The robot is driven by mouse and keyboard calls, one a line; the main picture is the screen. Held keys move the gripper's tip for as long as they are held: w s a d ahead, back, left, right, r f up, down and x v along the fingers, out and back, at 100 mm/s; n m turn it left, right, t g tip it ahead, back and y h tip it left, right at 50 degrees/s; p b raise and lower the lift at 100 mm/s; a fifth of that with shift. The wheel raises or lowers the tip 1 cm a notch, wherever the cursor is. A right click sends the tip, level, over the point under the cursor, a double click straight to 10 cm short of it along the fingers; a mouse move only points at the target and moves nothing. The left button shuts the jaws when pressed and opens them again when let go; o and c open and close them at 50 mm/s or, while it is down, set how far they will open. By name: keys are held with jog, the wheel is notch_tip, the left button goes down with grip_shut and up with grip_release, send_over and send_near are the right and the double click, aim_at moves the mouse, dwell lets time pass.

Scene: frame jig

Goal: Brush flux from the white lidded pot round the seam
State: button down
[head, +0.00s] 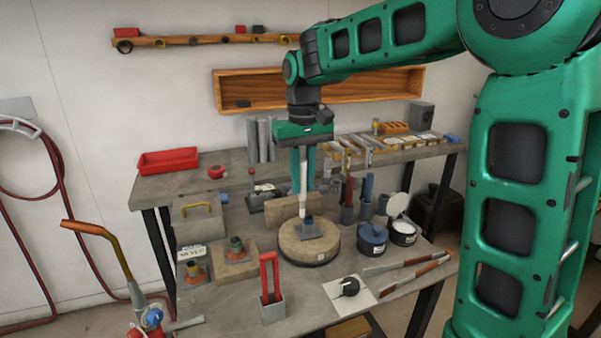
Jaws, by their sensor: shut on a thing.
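My gripper (303,186) points straight down over the middle of the bench, shut on a slim white-handled brush (302,201). The brush is upright, its lower end just above or at a small grey part with a dark collar (314,231). I cannot tell whether the tip touches it. That part sits on a round tan block (292,246); its seam is too small to make out. The white pot (404,238) stands to the right of the block, its lid (397,204) tilted up and the pot open, with pale stuff inside.
A dark blue pot (372,243) stands between the block and the white pot. Upright tools (347,205) stand behind it. A red-handled tool in a grey holder (273,306), a black knob on a white plate (349,287) and long-handled tools (415,272) lie in front.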

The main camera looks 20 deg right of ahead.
aim_at(303, 207)
jog(key=shift+w+a+f, duration=0.15)
jog(key=shift+w+f, duration=0.05)
jog(key=shift+f, duration=0.1)
jog(key=f, duration=0.3)
jog(key=shift+d+f, duration=0.1)
jog(key=shift+d, duration=0.2)
jog(key=shift+f, duration=1.35)
jog(key=shift+f, duration=0.45)
jog(key=shift+w+r, duration=0.1)
jog(key=shift+w, duration=1.05)
jog(key=shift+w, duration=0.1)
jog(key=shift+w+d, duration=0.1)
jog(key=shift+w, duration=1.05)
